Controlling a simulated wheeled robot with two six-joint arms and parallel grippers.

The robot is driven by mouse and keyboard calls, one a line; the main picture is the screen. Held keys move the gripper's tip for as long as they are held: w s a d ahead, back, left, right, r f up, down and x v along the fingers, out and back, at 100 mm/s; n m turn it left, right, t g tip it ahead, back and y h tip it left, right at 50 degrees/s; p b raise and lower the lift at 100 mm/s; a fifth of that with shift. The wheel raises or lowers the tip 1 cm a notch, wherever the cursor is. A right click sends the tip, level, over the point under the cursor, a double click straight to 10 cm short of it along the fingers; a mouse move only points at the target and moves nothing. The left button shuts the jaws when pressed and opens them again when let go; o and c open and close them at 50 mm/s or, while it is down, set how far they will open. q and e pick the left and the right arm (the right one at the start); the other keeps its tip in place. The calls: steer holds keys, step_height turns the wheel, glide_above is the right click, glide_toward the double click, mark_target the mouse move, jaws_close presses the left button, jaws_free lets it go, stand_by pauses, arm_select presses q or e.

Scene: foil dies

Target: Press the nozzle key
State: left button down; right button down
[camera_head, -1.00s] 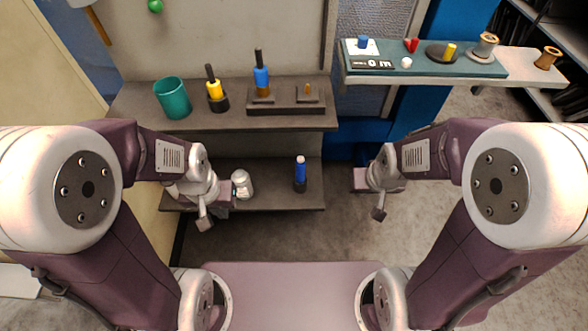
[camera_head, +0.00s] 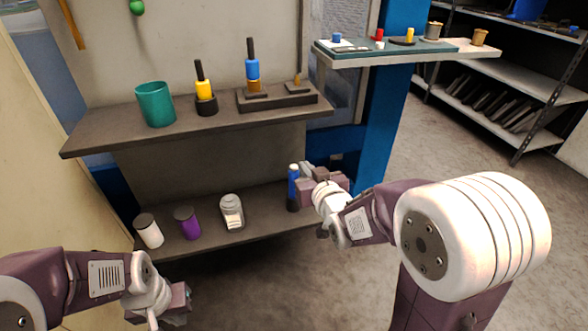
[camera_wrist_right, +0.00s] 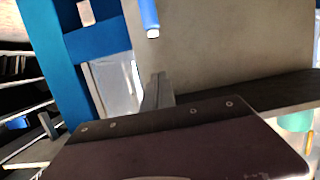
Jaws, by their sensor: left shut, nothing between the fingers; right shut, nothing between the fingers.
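I cannot pick out a part that is clearly the nozzle key. A dark stand (camera_head: 279,98) on the upper shelf has raised pads; a blue tool (camera_head: 252,69) with a black handle is upright on it. My right gripper (camera_head: 309,171) is shut and empty at the lower shelf's right end. It is close beside a blue bottle (camera_head: 293,184) with a white cap; I cannot tell if they touch. The bottle also shows, upside down, in the right wrist view (camera_wrist_right: 149,15). My left gripper (camera_head: 165,311) is shut and empty at lower left, in front of the lower shelf.
The upper shelf (camera_head: 105,124) holds a teal cup (camera_head: 156,105) and a yellow tool (camera_head: 203,89) in a black holder. A side shelf (camera_head: 400,55) with small items juts out at upper right.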

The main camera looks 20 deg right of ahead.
steer(key=b, duration=0.4)
glide_above(296, 166)
steer(key=s, duration=0.2)
step_height(296, 166, down, 3)
steer(key=shift+s+a+f+b, duration=0.1)
steer(key=shift+a+f+b, duration=0.1)
steer(key=shift+f+b, duration=0.6)
steer(key=shift+a+f+b, duration=0.15)
steer(key=shift+f+b, duration=0.35)
steer(key=shift+f, duration=0.45)
